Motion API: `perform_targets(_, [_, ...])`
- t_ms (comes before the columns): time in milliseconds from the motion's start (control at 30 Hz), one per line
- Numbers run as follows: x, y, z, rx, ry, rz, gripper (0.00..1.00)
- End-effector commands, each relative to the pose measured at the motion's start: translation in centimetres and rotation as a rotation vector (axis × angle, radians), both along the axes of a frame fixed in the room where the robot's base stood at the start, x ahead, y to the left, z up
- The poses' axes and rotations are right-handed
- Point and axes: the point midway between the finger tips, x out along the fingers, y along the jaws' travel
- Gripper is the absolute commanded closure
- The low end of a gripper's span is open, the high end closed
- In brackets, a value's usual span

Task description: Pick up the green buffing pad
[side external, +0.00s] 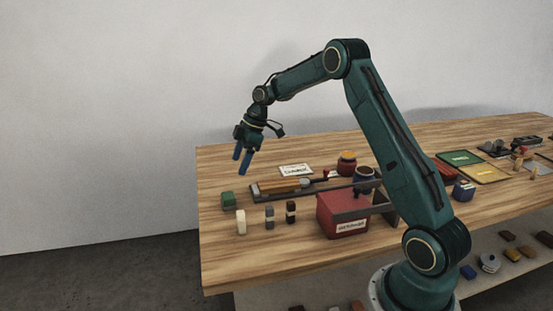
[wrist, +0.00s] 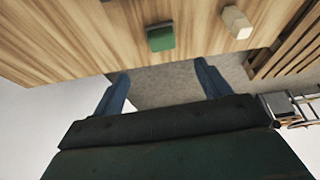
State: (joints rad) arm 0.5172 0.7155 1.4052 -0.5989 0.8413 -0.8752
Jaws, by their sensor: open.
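The green buffing pad (side external: 228,201) is a small green block near the left end of the wooden table in the side view. In the wrist view the green pad (wrist: 161,38) lies near the table edge, beyond and between my fingertips. My gripper (side external: 242,161) is open and empty, with blue fingers pointing down, above the table and clear of the pad. In the wrist view my gripper (wrist: 162,76) shows its two blue fingers wide apart, with nothing between them.
A cream block (side external: 241,222), a grey block (side external: 269,216) and a dark block (side external: 291,212) stand in a row near the pad. The table's left edge is close to the pad.

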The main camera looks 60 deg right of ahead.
Motion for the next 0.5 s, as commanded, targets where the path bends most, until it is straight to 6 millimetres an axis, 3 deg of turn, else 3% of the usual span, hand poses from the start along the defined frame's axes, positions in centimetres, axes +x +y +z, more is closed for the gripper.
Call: perform_targets(500, [1.7, 2.1, -6.4, 0.001, 0.004, 0.000, 0.24])
